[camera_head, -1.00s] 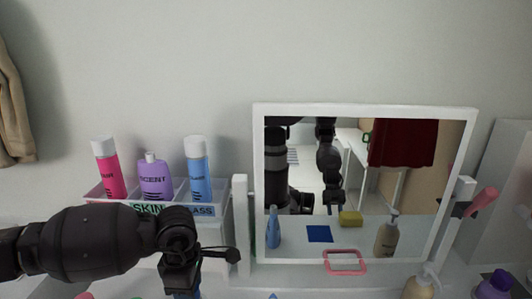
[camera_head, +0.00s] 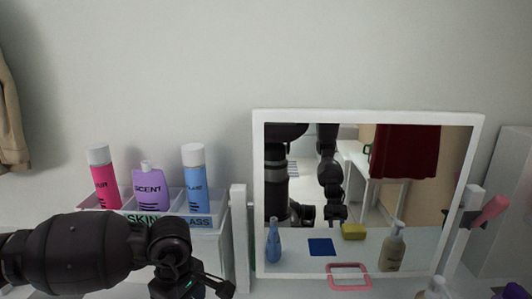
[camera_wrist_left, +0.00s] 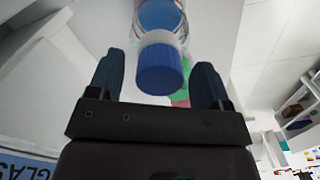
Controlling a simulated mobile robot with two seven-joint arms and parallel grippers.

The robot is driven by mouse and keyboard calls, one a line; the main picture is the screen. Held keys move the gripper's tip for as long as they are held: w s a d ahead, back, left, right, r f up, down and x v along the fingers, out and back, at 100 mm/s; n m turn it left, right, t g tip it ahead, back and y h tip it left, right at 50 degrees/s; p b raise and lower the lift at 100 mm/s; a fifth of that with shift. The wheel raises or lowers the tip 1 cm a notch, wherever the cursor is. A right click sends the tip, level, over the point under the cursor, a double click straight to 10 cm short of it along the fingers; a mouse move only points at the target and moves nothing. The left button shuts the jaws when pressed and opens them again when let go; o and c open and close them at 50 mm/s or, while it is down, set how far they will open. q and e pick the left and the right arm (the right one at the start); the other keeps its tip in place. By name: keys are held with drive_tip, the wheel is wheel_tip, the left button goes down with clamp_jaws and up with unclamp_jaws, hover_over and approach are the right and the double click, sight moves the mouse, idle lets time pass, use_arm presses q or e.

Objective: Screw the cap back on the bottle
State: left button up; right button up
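In the left wrist view a bottle (camera_wrist_left: 160,14) with a clear, bluish body and a white neck ring points its blue cap (camera_wrist_left: 159,70) toward my gripper. The cap appears seated against the ring; how tightly it sits cannot be told. My left gripper (camera_wrist_left: 158,82) is open, with one finger on each side of the cap and a visible gap on both sides. In the head view my left gripper (camera_head: 190,290) is low, in front of the cosmetics rack, partly cut off by the bottom edge. My right gripper is not directly in view.
A rack (camera_head: 215,235) holds pink (camera_head: 103,180), purple (camera_head: 150,188) and blue (camera_head: 194,180) bottles behind my left arm. A white-framed mirror (camera_head: 258,190) stands to the right, reflecting a blue bottle, yellow sponge and pump bottle. A pink-handled item (camera_head: 492,210) hangs at its right.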

use_arm(q)
drive_tip(key=shift+o, duration=1.2)
drive_tip(key=shift+r+p, duration=0.8)
drive_tip(key=shift+r, duration=1.05)
drive_tip(key=shift+r+p, duration=0.35)
drive_tip(key=shift+r, duration=0.45)
drive_tip(key=shift+r+p, duration=0.55)
drive_tip(key=shift+r, duration=0.85)
use_arm(e)
drive_tip(key=r, duration=0.4)
drive_tip(key=shift+w+r, duration=0.15)
drive_tip(key=shift+w, duration=0.1)
